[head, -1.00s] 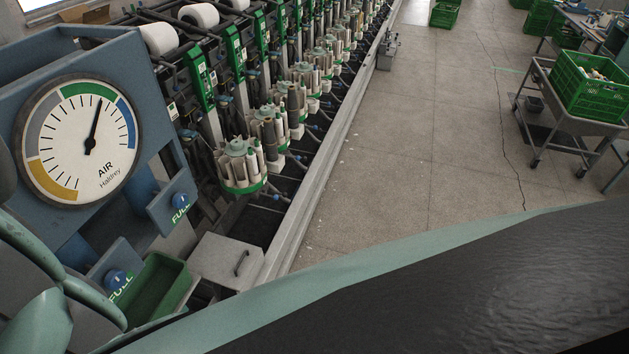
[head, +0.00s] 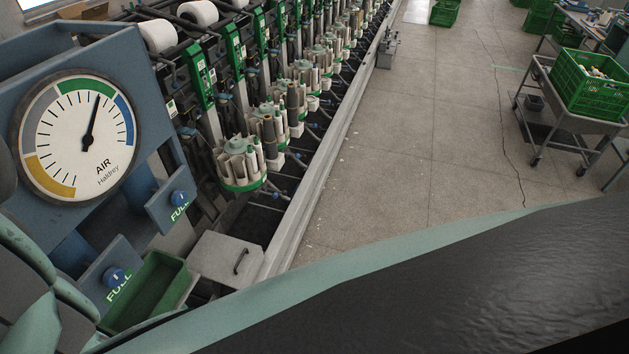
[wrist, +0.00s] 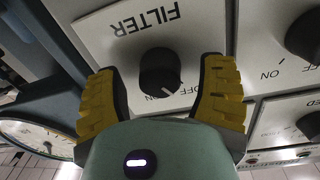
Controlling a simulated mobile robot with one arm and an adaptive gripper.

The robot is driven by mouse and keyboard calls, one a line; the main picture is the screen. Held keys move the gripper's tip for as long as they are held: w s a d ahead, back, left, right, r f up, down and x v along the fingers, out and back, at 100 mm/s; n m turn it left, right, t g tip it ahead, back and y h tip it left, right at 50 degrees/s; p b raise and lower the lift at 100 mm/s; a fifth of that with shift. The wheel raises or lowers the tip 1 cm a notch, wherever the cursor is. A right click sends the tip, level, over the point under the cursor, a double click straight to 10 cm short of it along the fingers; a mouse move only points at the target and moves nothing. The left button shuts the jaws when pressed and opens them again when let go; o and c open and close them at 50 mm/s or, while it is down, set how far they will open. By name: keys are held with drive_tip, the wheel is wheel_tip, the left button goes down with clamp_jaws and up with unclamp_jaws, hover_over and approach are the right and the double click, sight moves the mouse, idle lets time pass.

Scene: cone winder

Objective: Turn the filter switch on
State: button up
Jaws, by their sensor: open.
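The filter switch (wrist: 159,72) is a round black knob on a pale plate (wrist: 95,40) marked FILTER, which reads upside down in the wrist view. Its white pointer mark faces down and right in the picture, toward the word OFF. My gripper (wrist: 161,80) is open, with one yellow-padded finger to the left of the knob and the other to its right. Gaps show between the knob and both fingers. The head view does not show the switch or my fingers.
Other black knobs (wrist: 305,36) on neighbouring plates sit right of my gripper. In the head view, an AIR gauge (head: 75,140), blue FULL knobs (head: 180,198) and a green bin (head: 145,290) are at left. Open floor (head: 400,150) lies right of the machine row.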

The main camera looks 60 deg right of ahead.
drive_tip(key=shift+c, duration=0.3)
drive_tip(key=c, duration=1.1)
drive_tip(key=m+b, duration=0.1)
drive_tip(key=b, duration=0.3)
drive_tip(key=shift+f, duration=0.3)
clamp_jaws()
drive_tip(key=m+b, duration=0.1)
drive_tip(key=b, duration=0.5)
drive_tip(key=shift+d+r+m, duration=0.1)
drive_tip(key=shift+r+m, duration=0.05)
drive_tip(key=shift+m, duration=0.25)
drive_tip(key=shift+m+b, duration=0.3)
drive_tip(key=shift+b, duration=0.3)
drive_tip(key=m+b, duration=0.1)
drive_tip(key=b, duration=0.2)
drive_tip(key=shift+m, duration=0.3)
drive_tip(key=m+b, duration=0.3)
drive_tip(key=shift+b, duration=0.4)
drive_tip(key=shift+r+m+g+b, duration=0.1)
drive_tip(key=shift+m+g+b, duration=0.2)
drive_tip(key=shift+m+b, duration=1.2)
drive_tip(key=shift+d+m+p, duration=0.1)
drive_tip(key=shift+m+p, duration=0.3)
drive_tip(key=shift+m, duration=0.1)
